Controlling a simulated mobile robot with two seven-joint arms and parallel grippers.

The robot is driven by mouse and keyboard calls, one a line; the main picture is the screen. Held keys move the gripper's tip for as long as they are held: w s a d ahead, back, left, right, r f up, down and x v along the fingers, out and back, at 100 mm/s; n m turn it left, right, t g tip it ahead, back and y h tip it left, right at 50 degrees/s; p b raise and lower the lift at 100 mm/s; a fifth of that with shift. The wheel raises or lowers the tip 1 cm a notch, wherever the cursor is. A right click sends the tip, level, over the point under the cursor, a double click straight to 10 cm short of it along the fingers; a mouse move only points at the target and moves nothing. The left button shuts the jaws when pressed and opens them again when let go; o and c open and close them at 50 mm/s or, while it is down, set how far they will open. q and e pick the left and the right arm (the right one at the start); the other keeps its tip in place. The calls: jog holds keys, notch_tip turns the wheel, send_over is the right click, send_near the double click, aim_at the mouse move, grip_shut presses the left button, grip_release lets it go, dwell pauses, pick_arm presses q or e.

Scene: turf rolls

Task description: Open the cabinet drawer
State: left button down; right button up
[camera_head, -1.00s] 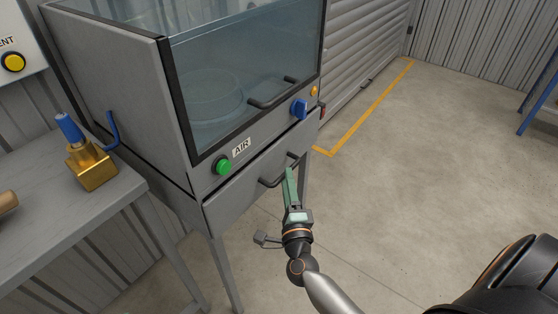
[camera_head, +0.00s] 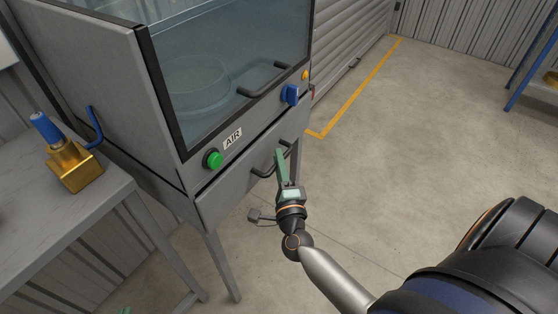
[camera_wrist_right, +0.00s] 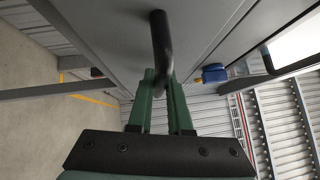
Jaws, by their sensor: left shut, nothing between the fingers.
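The grey drawer (camera_head: 226,196) is under the glass-fronted cabinet, with its front looking about flush. Its dark bar handle (camera_head: 262,173) sits on the drawer front. My right gripper (camera_head: 279,153) is at the handle, its green fingers on either side of the bar. In the right wrist view the handle (camera_wrist_right: 160,40) runs down between the fingertips (camera_wrist_right: 160,82), which look closed around it. The contact itself is partly hidden. Only a green bit of my left gripper (camera_head: 125,311) shows at the bottom edge, away from the drawer; it is shut and empty.
Above the drawer are a green button (camera_head: 213,159), an AIR label, a blue knob (camera_head: 290,95) and the cabinet's upper handle (camera_head: 262,82). A grey bench (camera_head: 60,235) with a brass-and-blue valve (camera_head: 72,165) stands at left. The concrete floor (camera_head: 400,170) in front is open.

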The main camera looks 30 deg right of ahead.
grip_shut()
pick_arm(q)
jog(key=shift+w+r, duration=0.1)
jog(key=shift+r, duration=0.05)
dwell(0.8)
